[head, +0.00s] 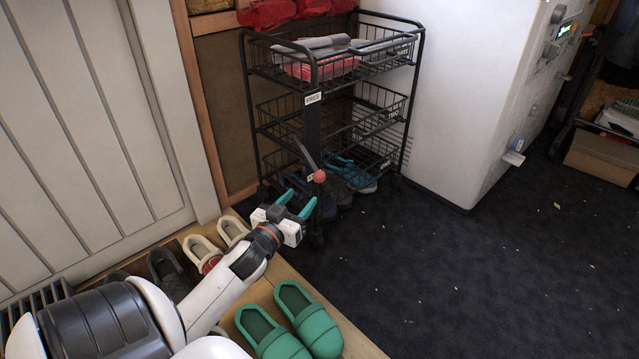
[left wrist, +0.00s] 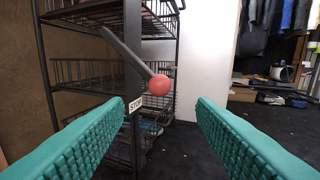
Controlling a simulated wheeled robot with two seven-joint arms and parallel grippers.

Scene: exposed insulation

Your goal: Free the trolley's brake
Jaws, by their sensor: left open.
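The trolley (head: 262,112) is a black wire rack with several basket tiers, standing against the wall. A dark upright plate on its near side carries a FREE label (head: 312,98) high up and a STOP label (left wrist: 136,104) lower down. The brake lever (head: 304,152) slants down across the plate to a red ball knob (head: 319,176). The knob is beside the STOP label; it also shows in the left wrist view (left wrist: 159,85). My left gripper (head: 298,203), with teal fingers, is open, just short of the knob and below it. In the left wrist view the knob appears between the fingers, ahead of them, apart from both.
Green slippers (head: 290,320) and other shoes line a wooden ledge (head: 358,340) under my left arm. Shoes (head: 352,174) lie in and under the trolley's bottom. A white appliance (head: 468,95) stands right of it. The dark carpet (head: 450,270) at right is mostly clear.

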